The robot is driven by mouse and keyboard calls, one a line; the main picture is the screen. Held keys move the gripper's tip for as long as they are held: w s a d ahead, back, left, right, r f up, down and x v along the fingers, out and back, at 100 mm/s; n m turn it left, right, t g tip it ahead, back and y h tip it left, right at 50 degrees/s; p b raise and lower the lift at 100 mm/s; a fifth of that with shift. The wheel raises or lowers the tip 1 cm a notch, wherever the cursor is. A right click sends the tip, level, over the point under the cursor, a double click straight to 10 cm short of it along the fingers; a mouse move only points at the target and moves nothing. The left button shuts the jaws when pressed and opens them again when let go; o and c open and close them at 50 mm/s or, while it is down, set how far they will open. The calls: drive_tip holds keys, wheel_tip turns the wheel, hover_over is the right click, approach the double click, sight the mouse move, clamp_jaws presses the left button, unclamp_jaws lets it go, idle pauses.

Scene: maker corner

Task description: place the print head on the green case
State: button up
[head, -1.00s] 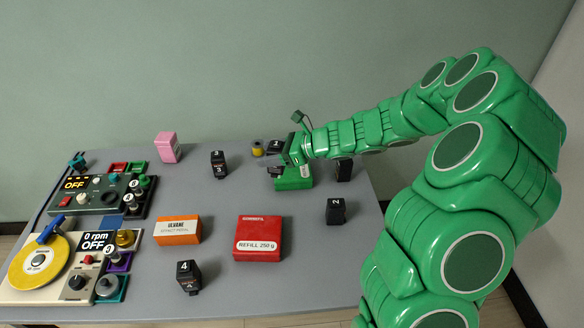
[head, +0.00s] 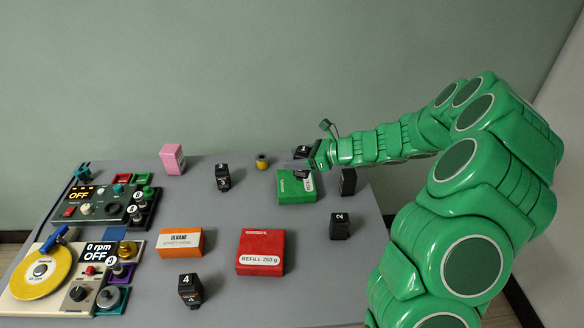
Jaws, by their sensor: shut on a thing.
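The green case (head: 291,193) lies flat towards the back right of the table, with its top partly covered by my gripper. My gripper (head: 302,165) is over the case's far right part, shut on a small black print head (head: 302,151) with a white mark on top. The mark is too small to read. My fingers hide part of the print head, and I cannot tell whether it touches the case.
Similar black blocks stand at the case's right (head: 348,181), in front of it (head: 340,226), to its left (head: 223,177) and near the front (head: 190,289). A red box (head: 262,247), orange box (head: 182,243), pink box (head: 172,158) and yellow spool (head: 262,161) stand around. Control panels fill the left.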

drive_tip(key=shift+w+a+f, duration=0.2)
drive_tip(key=shift+w+f, duration=1.05)
drive_tip(key=shift+w, duration=0.1)
drive_tip(key=shift+w+a+f, duration=0.15)
drive_tip(key=shift+w+f, duration=1.1)
drive_tip(key=shift+w, duration=0.1)
drive_tip(key=shift+w+a+f, duration=0.2)
drive_tip(key=shift+w+f, duration=1.05)
drive_tip(key=shift+w, duration=0.1)
drive_tip(key=shift+f, duration=1.45)
drive_tip(key=shift+f, duration=0.15)
drive_tip(key=o, duration=1.2)
